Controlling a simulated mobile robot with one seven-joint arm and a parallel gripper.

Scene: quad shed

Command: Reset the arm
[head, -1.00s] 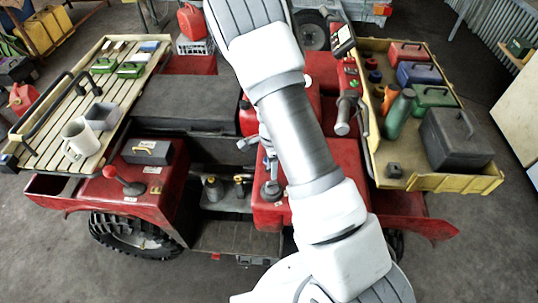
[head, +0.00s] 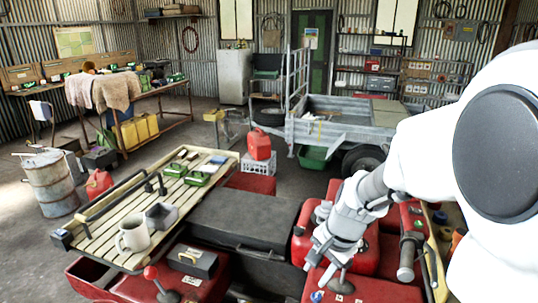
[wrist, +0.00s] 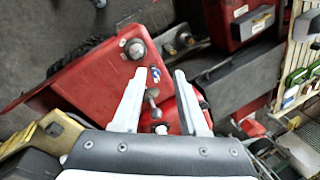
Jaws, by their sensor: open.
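My gripper (wrist: 167,76) is open, and its two pale fingers are apart with nothing between them in the wrist view. In the head view my white and grey arm comes in from the right, and the gripper (head: 322,264) hangs over the red bodywork of the quad (head: 365,288). The wrist view looks down on the red bodywork (wrist: 95,72), with a small knob and lever between and behind the fingers. I cannot tell the exact height of the fingertips above the bodywork.
A slatted rack (head: 120,212) on the left holds a white mug (head: 132,234), a grey tray and green boxes. A red lever knob (head: 150,272) stands up beside a grey box (head: 192,261). A grey trailer (head: 335,128) and a red fuel can (head: 259,145) lie beyond.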

